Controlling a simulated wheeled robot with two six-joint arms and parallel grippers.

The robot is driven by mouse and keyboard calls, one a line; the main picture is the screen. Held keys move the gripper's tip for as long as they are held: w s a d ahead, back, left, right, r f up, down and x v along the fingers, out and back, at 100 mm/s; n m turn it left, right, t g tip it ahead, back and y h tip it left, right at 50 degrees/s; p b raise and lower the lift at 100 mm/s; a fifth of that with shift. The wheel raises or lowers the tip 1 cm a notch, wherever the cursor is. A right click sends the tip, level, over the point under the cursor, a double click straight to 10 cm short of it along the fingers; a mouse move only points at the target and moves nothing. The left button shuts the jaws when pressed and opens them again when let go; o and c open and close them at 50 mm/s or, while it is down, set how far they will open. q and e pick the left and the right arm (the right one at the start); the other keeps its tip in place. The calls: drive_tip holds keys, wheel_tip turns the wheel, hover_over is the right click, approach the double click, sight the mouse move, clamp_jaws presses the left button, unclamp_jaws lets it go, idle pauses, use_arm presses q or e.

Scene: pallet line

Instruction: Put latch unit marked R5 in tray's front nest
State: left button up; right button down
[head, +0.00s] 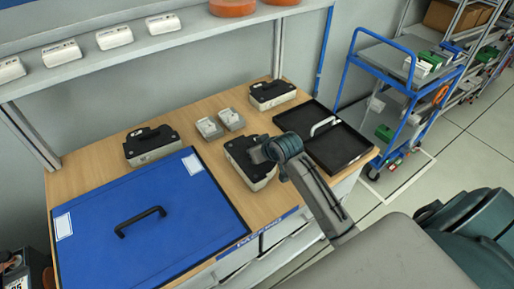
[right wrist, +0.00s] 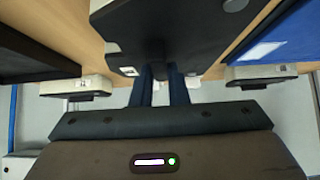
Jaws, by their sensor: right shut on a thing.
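My right gripper (head: 262,153) is shut on a black-topped, white-bodied latch unit (head: 241,160) near the table's front edge. In the right wrist view its fingers (right wrist: 163,88) close on the dark part of this unit (right wrist: 190,28). I cannot tell if the unit is clear of the table. No R5 mark is legible. Two similar units stand at the back left (head: 151,146) and back right (head: 271,94). The black tray (head: 350,165) with a pale handle across its middle lies right of the held unit, and looks empty. My left gripper is out of view.
A large blue lid (head: 100,235) with a black handle (head: 140,221) covers the table's left. Two small grey blocks (head: 209,128) (head: 231,119) lie behind the held unit. A shelf with white devices (head: 114,38) runs above. A blue trolley (head: 392,62) stands beyond the tray.

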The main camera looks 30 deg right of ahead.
drive_tip(key=shift+f, duration=0.2)
drive_tip(key=c, duration=1.8)
unclamp_jaws()
drive_tip(key=shift+f, duration=0.15)
drive_tip(key=o, duration=0.4)
drive_tip(key=shift+r, duration=0.2)
